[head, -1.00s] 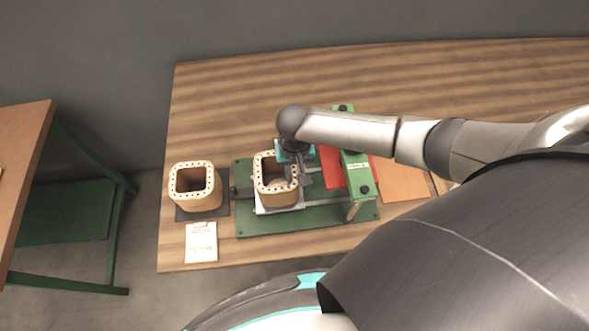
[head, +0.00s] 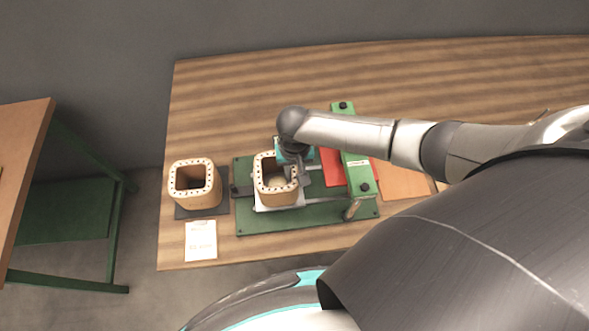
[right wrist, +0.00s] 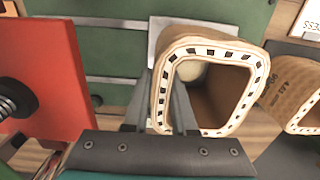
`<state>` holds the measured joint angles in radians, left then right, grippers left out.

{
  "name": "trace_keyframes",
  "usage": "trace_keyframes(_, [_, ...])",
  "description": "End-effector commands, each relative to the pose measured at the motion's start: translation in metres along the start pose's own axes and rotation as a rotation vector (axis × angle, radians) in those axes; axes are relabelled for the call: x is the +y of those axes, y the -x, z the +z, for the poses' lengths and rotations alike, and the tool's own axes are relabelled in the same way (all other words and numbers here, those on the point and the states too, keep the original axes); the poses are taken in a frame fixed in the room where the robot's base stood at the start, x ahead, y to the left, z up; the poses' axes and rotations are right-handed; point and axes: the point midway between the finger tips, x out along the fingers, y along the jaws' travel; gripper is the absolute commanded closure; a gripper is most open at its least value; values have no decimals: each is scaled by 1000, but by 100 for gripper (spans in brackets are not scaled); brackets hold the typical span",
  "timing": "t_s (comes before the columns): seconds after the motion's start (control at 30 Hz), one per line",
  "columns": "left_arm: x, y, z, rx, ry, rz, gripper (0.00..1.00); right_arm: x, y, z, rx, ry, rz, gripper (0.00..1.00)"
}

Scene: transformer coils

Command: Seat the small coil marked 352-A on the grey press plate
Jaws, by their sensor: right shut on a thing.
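A tan, square-tube coil (head: 265,192) with a pale, dark-dotted rim is over the light grey press plate (head: 291,206) in the head view. It also shows in the right wrist view (right wrist: 237,88); I cannot read a mark on it. My left gripper is not in view.
A similar coil (head: 204,200) stands on a dark mat (head: 222,205) at left, with a white card (head: 200,251) in front. The green base (head: 330,217) carries a green crossbar (head: 356,172) right of the held coil. The table's back is clear.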

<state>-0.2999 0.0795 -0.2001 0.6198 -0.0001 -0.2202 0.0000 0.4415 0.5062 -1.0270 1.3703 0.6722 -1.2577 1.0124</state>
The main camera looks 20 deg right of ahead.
Motion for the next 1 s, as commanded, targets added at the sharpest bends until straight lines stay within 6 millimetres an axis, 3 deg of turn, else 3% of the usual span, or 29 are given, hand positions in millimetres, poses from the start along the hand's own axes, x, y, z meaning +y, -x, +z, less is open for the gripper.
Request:
trace_keyframes(0.13, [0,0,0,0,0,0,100,-1,1,-1,2,0,-3,100])
trace_keyframes(0.17, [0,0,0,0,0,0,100,-1,1,-1,2,0,-3,73])
trace_keyframes(0.47, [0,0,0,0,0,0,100,-1,1,0,1,0,-2,40])
trace_keyframes(0.77, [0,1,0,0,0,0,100,0,2,1,-1,0,1,40])
trace_keyframes(1.0, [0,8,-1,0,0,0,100,0,31,0,1,2,-1,40])
